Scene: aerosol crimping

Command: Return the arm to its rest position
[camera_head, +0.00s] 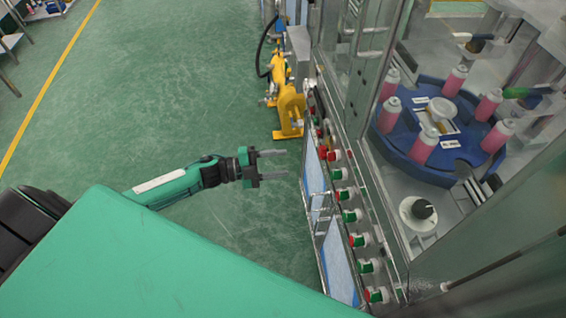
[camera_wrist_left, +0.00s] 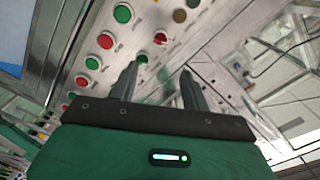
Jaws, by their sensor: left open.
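My left gripper (camera_head: 272,164) is open and empty in the head view. Its two grey fingers point right toward the machine's control panel, with a gap before the panel. In the left wrist view the fingers (camera_wrist_left: 158,85) are apart with nothing between them, and the panel's buttons show beyond them. My left arm (camera_head: 175,186) reaches in from the left over the floor. My right gripper is not in view.
The control panel (camera_head: 352,205) carries red and green buttons along the machine's edge. Behind glass, a blue turntable (camera_head: 398,148) holds several pink cans. A yellow machine (camera_head: 289,105) stands ahead on the green floor. The floor to the left (camera_head: 150,80) is clear.

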